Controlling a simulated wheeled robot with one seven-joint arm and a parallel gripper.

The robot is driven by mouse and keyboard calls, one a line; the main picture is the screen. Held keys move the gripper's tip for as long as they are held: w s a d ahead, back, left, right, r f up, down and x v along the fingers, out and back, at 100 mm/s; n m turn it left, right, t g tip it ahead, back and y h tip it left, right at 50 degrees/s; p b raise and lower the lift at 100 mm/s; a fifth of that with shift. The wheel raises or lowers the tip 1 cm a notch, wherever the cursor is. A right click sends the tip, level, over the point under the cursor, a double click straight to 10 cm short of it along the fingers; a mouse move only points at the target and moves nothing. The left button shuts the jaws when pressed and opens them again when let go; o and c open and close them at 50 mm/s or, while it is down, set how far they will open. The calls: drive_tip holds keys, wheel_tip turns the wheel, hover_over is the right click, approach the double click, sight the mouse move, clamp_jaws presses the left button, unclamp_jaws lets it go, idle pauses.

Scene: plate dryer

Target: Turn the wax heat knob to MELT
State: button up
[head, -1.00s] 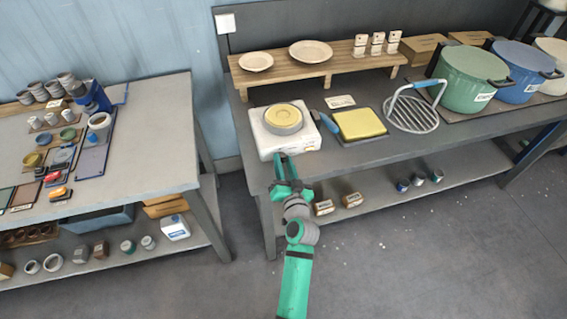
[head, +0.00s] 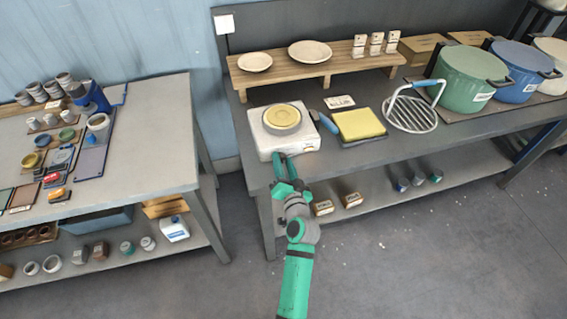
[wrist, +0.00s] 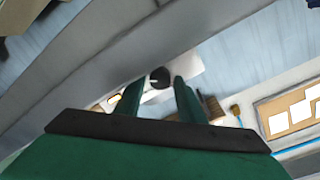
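The wax heater is a white box (head: 262,143) with a round yellow-topped pan (head: 282,118), at the front left edge of the right bench. My gripper (head: 284,158) is at the heater's front face, its fingers pointing at it. In the wrist view, a dark round knob (wrist: 160,78) with a pale mark shows on the white front. It appears between my two fingertips (wrist: 158,84), which are apart with small gaps beside the knob. No grip on it is visible. The knob is hidden in the head view, and I cannot read the MELT label.
A blue-handled tool (head: 328,122) and a yellow pad on a dark tray (head: 358,124) are close to the heater's right. A wooden shelf (head: 325,75) with two plates stands behind. The lower shelf holds small boxes (head: 323,208). Floor in front is clear.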

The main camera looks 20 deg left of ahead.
drive_tip(key=shift+a+f, duration=0.2)
drive_tip(key=shift+s+d+f, duration=0.1)
drive_tip(key=shift+d+f, duration=0.05)
drive_tip(key=shift+d, duration=0.1)
